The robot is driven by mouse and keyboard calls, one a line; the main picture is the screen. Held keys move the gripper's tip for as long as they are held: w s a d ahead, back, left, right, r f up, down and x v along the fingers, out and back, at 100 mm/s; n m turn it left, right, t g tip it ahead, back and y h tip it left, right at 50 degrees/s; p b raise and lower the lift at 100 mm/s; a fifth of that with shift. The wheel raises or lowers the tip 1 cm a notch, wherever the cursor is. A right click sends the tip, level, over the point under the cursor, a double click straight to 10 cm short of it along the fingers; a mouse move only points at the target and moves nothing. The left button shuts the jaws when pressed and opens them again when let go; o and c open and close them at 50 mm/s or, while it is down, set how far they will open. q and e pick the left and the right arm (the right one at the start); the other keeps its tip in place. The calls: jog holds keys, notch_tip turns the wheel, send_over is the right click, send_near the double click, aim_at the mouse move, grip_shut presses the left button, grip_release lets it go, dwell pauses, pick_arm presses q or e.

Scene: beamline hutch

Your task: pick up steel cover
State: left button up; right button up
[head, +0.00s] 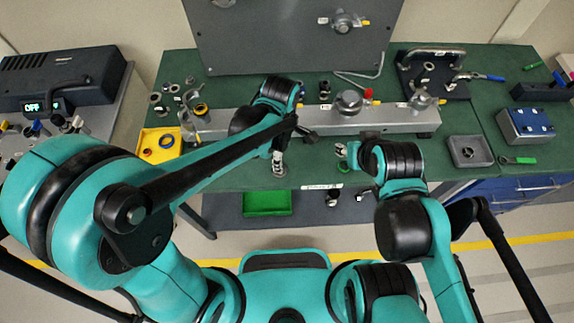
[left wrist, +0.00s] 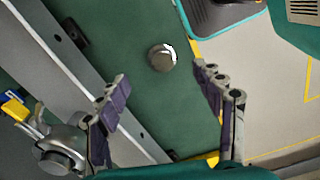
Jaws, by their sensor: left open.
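The steel cover (left wrist: 162,57) is a small round grey metal piece with a bright rim. It lies on the green bench top (left wrist: 140,30) near the front edge in the left wrist view. My left gripper (left wrist: 164,84) is open, with its two fingers apart on either side of the cover's line and nothing between the pads. In the head view my left gripper (head: 279,163) points down over the front of the bench, where the cover is hard to make out. My right gripper (head: 350,155) is small and partly hidden by its wrist; its jaws are unclear.
A long metal rail (head: 310,122) with fittings runs behind my left gripper. A yellow tray (head: 160,156) stands left, a grey square tray (head: 470,165) right. A green tray (head: 267,203) sits below the front edge. Bare green bench surrounds the cover.

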pick_arm(q)
jog(key=f+b, duration=0.1)
jog(key=f, duration=0.4)
jog(key=a+f+b, duration=0.1)
jog(key=f, duration=0.1)
jog(key=shift+w+f+b, duration=0.1)
jog(key=shift+f+b, duration=0.2)
jog(key=shift+c, duration=0.3)
jog(key=c, duration=1.3)
